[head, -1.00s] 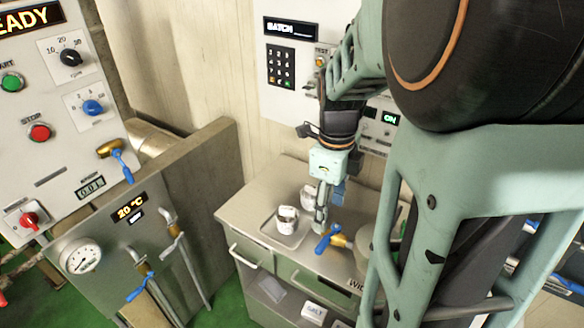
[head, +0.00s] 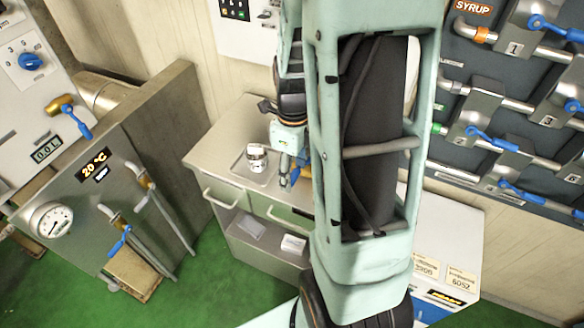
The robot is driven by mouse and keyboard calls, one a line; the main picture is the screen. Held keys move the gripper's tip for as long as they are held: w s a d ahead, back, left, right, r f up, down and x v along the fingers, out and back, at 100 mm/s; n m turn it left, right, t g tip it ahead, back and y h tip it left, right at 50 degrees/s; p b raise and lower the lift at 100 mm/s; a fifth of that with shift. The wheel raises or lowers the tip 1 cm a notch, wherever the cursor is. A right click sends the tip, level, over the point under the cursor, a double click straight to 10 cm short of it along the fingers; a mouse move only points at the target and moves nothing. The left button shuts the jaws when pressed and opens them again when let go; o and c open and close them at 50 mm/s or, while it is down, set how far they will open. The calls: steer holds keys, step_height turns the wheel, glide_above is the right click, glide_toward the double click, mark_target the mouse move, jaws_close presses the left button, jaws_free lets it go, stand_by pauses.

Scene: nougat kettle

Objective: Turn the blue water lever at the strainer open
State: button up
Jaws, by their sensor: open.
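My gripper (head: 286,178) hangs over the right part of the metal counter (head: 222,140), just right of a small white cup (head: 257,158) on a shallow tray (head: 240,172). Its jaws are open; the fingertips are small and partly covered by my arm. The brass valve with a blue lever on the counter, and the round vessel beside it, are hidden behind my arm. Whether my gripper touches that lever cannot be seen.
Left are a blue lever on a brass valve (head: 76,116), another blue pipe lever (head: 120,241) and a metal partition (head: 150,130). Right is a syrup panel (head: 463,68) with several blue levers. Green floor (head: 215,285) lies open in front of the counter.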

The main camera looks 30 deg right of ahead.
steer(key=shift+c, duration=0.3)
jaws_close()
